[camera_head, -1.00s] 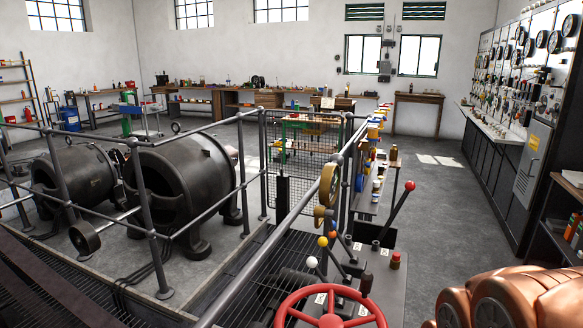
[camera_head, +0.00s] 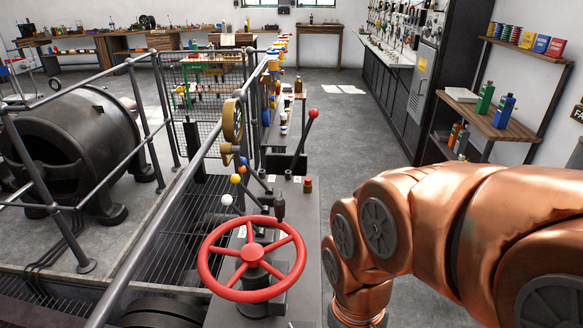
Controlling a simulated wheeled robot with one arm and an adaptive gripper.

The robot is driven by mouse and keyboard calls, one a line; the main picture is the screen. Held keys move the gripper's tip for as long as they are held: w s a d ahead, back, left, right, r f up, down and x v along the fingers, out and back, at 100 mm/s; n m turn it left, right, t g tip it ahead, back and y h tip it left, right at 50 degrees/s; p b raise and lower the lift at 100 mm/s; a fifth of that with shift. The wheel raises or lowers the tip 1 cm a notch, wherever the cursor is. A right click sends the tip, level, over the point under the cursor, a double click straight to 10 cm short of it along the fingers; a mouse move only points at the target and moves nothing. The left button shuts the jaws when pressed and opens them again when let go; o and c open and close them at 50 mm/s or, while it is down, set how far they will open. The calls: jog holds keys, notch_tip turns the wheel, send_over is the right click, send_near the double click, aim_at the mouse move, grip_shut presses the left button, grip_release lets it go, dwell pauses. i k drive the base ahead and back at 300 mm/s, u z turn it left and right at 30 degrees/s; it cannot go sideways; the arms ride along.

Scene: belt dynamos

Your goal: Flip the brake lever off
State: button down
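A long dark lever with a red knob (camera_head: 313,113) rises from the grey control stand (camera_head: 310,215), tilted up to the right. Shorter levers with a white knob (camera_head: 226,200), a yellow knob (camera_head: 235,179) and a blue knob (camera_head: 244,161) stand on the left of the stand. No readable label shows which is the brake lever. A red handwheel (camera_head: 292,236) is at the front of the stand. My copper arm fills the lower right, beside the stand and apart from the levers. My gripper is outside the picture.
Grey railings (camera_head: 150,195) run along the left, fencing a dark dynamo (camera_head: 75,145). A wooden shelf with bottles (camera_head: 505,122) stands at right, near my arm. Open floor (camera_head: 365,135) lies behind the stand.

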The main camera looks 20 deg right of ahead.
aim_at(313, 114)
jog(key=k, duration=0.5)
jog(key=z, duration=1.7)
jog(key=i, duration=1.1)
jog(key=u, duration=2.3)
